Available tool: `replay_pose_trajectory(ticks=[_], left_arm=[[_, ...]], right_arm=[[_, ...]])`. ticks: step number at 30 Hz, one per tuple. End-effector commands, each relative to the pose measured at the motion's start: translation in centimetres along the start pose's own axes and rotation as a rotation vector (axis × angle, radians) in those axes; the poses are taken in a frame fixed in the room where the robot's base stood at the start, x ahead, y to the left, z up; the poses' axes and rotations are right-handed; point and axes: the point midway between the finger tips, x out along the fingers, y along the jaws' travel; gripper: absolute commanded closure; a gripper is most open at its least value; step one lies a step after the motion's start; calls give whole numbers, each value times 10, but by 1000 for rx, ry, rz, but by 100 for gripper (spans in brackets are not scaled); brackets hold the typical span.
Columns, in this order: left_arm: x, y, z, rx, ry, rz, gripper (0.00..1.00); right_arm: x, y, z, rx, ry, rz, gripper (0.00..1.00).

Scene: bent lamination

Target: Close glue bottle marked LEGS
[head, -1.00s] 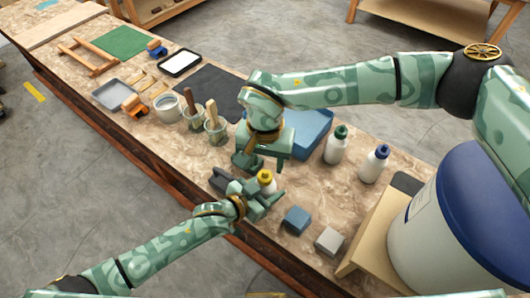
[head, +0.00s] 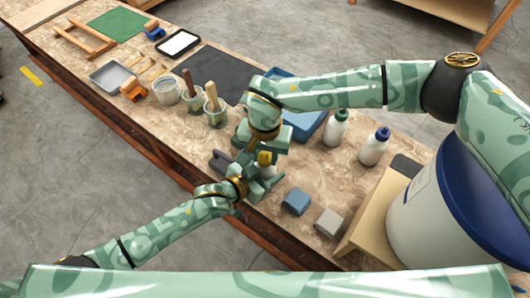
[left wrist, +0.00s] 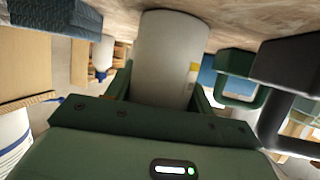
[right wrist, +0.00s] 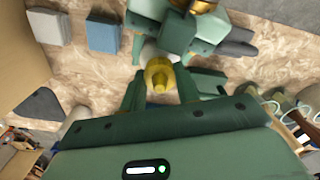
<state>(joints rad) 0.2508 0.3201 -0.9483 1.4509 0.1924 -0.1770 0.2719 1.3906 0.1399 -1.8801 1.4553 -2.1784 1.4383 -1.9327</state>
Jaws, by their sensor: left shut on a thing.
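A white glue bottle with a yellow top (head: 265,157) stands near the front edge of the bench. Its white body fills the middle of the left wrist view (left wrist: 170,60); I cannot read any LEGS mark. My left gripper (head: 262,181) is shut on this body from the front. My right gripper (right wrist: 160,88) is above the bottle, its fingers apart on either side of the yellow top (right wrist: 158,72). In the head view the right gripper partly hides the bottle.
A green-topped bottle (head: 336,128) and a blue-topped bottle (head: 374,147) stand to the right. A blue block (head: 296,201) and a grey block (head: 328,223) lie near the front edge. Brush cups (head: 215,112) stand to the left. A large blue-lidded tub (head: 440,215) is at the right.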

Motion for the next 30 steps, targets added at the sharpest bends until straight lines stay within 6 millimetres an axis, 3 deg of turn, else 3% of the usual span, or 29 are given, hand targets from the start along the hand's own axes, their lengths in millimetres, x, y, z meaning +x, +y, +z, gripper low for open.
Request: replay_pose_trajectory(ticks=[5, 13, 22, 23, 24, 25, 30], left_arm=[[0, 0, 0, 0, 0, 0, 100], [0, 0, 0, 0, 0, 0, 100], [0, 0, 0, 0, 0, 0, 100], [0, 0, 0, 0, 0, 0, 100], [0, 0, 0, 0, 0, 0, 100], [0, 0, 0, 0, 0, 0, 100], [0, 0, 0, 0, 0, 0, 100]], right_arm=[[0, 0, 0, 85, 0, 0, 96], [0, 0, 0, 533, 0, 0, 96], [0, 0, 0, 569, 0, -1, 96], [0, 0, 0, 569, 0, -1, 63], [0, 0, 0, 569, 0, -1, 52], [0, 0, 0, 569, 0, -1, 47], [0, 0, 0, 568, 0, 0, 47]])
